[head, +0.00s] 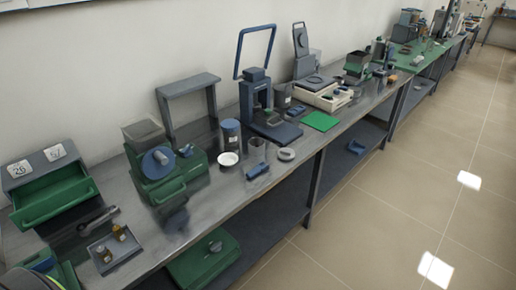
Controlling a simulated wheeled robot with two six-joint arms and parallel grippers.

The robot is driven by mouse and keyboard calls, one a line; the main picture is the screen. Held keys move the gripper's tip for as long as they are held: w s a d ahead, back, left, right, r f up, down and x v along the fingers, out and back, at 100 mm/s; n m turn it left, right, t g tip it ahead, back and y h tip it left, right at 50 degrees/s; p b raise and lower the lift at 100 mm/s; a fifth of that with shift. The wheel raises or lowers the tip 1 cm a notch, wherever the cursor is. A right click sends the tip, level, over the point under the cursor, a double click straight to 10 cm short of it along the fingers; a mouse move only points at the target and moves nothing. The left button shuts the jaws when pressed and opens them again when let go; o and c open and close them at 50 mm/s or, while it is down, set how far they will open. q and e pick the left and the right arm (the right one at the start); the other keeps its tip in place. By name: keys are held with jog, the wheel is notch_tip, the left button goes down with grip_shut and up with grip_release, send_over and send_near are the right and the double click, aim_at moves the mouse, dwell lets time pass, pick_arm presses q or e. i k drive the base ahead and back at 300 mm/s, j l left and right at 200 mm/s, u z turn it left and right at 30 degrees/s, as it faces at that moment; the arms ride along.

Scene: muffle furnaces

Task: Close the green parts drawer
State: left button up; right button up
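The green parts drawer (58,203) is at the far left of the bench in the head view. It sticks out toward the front from a grey cabinet (36,162) with white number labels on its top. The drawer is open, its hollow inside shows, and I see nothing in it. Neither of my grippers can be made out in this view.
A dark grey tool (98,221) lies on the bench just in front of the drawer. A grey tray (125,252) with small brown bottles is nearer. A green box with a handle (178,186) stands to the right. The tiled floor (400,200) is clear.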

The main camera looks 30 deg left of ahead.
aim_at(39, 201)
jog(key=u, duration=2.05)
